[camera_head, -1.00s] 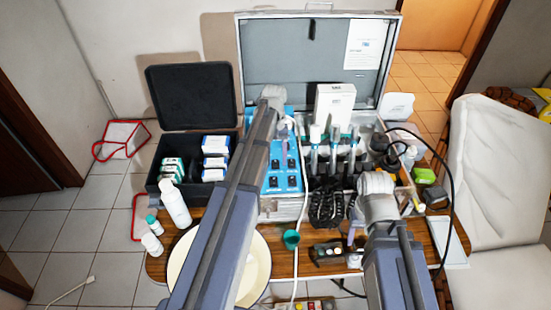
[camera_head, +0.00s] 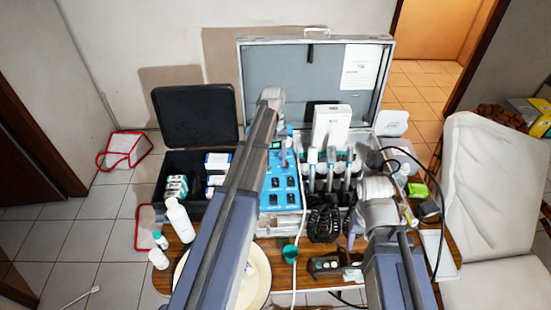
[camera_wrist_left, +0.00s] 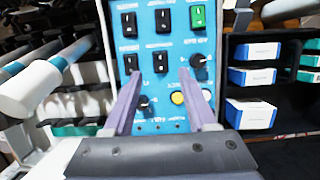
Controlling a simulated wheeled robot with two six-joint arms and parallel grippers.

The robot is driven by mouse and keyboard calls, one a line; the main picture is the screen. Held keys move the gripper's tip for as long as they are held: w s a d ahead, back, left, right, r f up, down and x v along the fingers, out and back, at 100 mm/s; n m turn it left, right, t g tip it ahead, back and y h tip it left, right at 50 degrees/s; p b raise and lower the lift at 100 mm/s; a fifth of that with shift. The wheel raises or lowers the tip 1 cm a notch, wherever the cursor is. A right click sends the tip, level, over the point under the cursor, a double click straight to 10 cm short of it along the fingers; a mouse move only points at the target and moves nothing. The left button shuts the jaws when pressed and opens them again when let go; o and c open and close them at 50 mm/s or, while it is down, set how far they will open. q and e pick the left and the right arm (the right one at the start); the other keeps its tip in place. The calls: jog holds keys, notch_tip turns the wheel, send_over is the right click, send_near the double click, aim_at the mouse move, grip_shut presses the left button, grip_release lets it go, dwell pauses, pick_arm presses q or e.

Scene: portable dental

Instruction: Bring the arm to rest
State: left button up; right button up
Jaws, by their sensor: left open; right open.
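My left arm reaches in from the lower left in the head view, and its gripper (camera_head: 284,158) points down in front of the blue control panel (camera_head: 281,191). In the left wrist view my left gripper (camera_wrist_left: 161,74) has its two purple fingers apart with nothing between them. The blue panel (camera_wrist_left: 165,60), with switches and knobs, lies beyond the fingers. My right gripper (camera_head: 354,232) hangs down at the front right of the open case. It looks empty, and my own arm partly hides it.
The open silver case (camera_head: 263,75) holds a white box (camera_head: 331,126) and several handpieces. A black box (camera_head: 160,201) with small cartons, a white bottle (camera_head: 179,220) and a cream basin (camera_head: 258,280) are at left. A black cable (camera_head: 445,195) loops at right.

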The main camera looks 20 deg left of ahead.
pick_arm(q)
jog(key=s+d+f+m+t+y, duration=0.1)
jog(key=s+d+m, duration=0.8)
jog(key=s+d, duration=1.1)
jog(key=shift+d+t+y, duration=0.7)
jog(key=shift+d+t, duration=0.05)
jog(key=shift+t, duration=0.05)
jog(key=shift+d, duration=0.1)
